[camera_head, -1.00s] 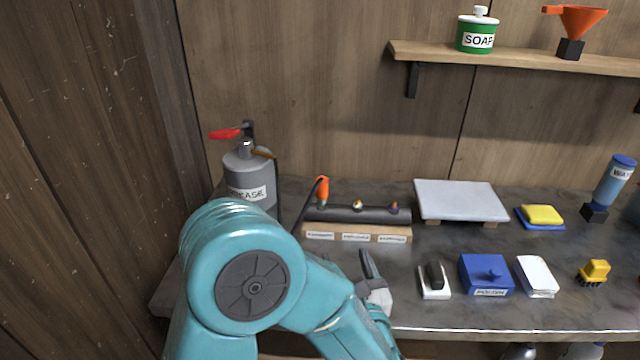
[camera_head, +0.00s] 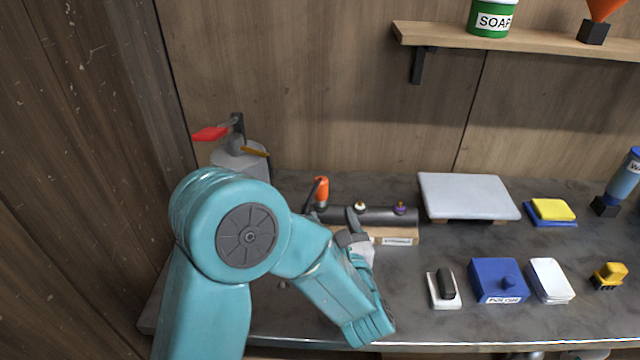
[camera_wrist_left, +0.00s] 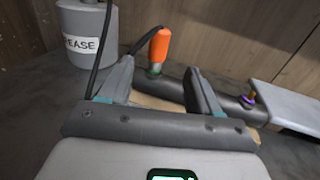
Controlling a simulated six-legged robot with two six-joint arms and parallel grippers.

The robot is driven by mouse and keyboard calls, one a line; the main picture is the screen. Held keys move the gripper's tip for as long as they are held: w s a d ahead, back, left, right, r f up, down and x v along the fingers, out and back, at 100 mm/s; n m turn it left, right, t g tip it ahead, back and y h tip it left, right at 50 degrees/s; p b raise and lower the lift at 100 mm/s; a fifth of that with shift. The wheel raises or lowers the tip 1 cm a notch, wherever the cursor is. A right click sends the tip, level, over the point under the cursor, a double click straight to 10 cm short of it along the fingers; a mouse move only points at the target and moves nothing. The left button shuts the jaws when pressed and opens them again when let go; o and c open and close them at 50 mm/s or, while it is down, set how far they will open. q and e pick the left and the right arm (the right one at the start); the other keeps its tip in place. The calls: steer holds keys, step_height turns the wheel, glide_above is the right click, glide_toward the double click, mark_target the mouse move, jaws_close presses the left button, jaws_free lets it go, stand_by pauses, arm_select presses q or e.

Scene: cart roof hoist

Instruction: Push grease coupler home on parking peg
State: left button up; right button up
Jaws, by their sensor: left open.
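The orange grease coupler (camera_head: 321,190) stands nearly upright at the left end of a dark bar, and shows larger in the left wrist view (camera_wrist_left: 159,44). A black hose (camera_wrist_left: 125,56) runs to it. Below its orange sleeve is a greenish metal end (camera_wrist_left: 153,70); I cannot tell how far it sits on the parking peg. My left gripper (camera_head: 338,214) is open at the near side of the bar. In the left wrist view its fingers (camera_wrist_left: 158,74) point toward the coupler, which appears between and beyond them, apart from both. My right gripper is out of view.
The grey grease tank (camera_wrist_left: 86,22) stands left of the bar. Two other pegs, pale-topped (camera_head: 360,207) and purple (camera_head: 400,208), are on the bar to the right. Beyond is a raised grey slab (camera_head: 468,194). A black-and-white item (camera_head: 443,288) and blue box (camera_head: 497,280) lie in front.

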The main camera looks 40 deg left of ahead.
mark_target(322, 191)
arm_select(q)
steer(key=p+x, duration=0.1)
steer(key=x, duration=0.4)
steer(key=shift+w+a, duration=0.1)
steer(key=shift+a, duration=0.05)
steer(key=p+x, duration=0.1)
steer(key=x, duration=0.4)
steer(key=shift+w+a+p, duration=0.15)
steer(key=shift+a+p, duration=0.05)
steer(key=shift+p, duration=0.15)
steer(key=shift+r, duration=0.1)
steer(key=c, duration=1.2)
steer(key=shift+o, duration=0.2)
steer(key=shift+r, duration=0.1)
